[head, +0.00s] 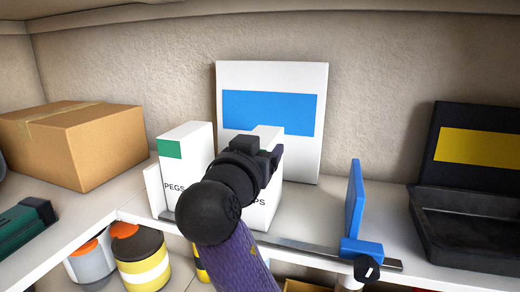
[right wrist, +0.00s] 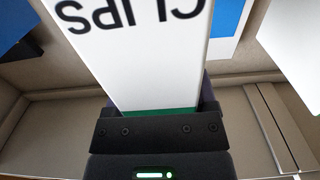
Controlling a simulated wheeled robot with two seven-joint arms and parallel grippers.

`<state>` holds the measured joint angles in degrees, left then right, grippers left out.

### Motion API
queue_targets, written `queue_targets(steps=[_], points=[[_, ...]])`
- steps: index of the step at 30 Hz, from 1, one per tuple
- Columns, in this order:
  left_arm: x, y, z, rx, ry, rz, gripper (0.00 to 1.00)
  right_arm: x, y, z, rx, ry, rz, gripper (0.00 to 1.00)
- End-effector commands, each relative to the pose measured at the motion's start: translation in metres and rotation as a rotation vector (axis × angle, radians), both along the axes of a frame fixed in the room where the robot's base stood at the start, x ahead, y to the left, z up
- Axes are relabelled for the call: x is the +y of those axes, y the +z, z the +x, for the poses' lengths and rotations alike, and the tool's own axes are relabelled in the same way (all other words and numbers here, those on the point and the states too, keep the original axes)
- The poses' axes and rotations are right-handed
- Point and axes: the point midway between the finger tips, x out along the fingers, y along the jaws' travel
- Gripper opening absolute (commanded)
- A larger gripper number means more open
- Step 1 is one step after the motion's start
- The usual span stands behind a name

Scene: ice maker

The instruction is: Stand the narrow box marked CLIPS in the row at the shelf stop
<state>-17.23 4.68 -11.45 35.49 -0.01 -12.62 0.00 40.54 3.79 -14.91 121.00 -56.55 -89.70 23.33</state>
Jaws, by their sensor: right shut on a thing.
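The white CLIPS box (head: 268,192) is upright at the shelf, mostly hidden behind my right gripper (head: 258,155); I cannot tell whether its base touches the shelf. My right gripper is shut on it. In the right wrist view the CLIPS box (right wrist: 150,50) shows inverted lettering, with its green band at the fingers (right wrist: 155,118). The white PEGS box (head: 190,165) with a green patch stands just left of it. The blue shelf stop (head: 355,200) stands to the right on a metal rail, with a gap between it and the CLIPS box. My left gripper is not in view.
A white panel with a blue rectangle (head: 270,110) leans on the wall behind. A cardboard box (head: 75,140) is at left. A black tray (head: 470,225) and a black box with a yellow patch (head: 475,145) are at right. Jars (head: 140,262) stand below the shelf.

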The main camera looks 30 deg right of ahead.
Motion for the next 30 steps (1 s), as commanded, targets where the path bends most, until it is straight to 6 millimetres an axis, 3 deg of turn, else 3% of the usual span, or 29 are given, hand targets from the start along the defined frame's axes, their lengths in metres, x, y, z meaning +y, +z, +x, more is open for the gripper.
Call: queue_targets(steps=[5,6,9,18,30], points=[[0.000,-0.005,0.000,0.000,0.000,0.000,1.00,0.000,-0.005,0.000,0.000,0.000,0.000,0.00],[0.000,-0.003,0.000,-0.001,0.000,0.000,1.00,0.000,-0.003,0.000,0.000,0.000,0.000,0.81],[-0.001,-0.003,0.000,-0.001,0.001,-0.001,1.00,0.000,-0.003,0.000,0.001,0.000,-0.001,1.00],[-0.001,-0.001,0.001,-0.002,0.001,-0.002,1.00,0.002,0.001,-0.001,-0.001,0.001,0.001,1.00],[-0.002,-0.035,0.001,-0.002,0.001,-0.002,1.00,0.071,-0.003,-0.059,-0.004,0.007,0.003,1.00]])
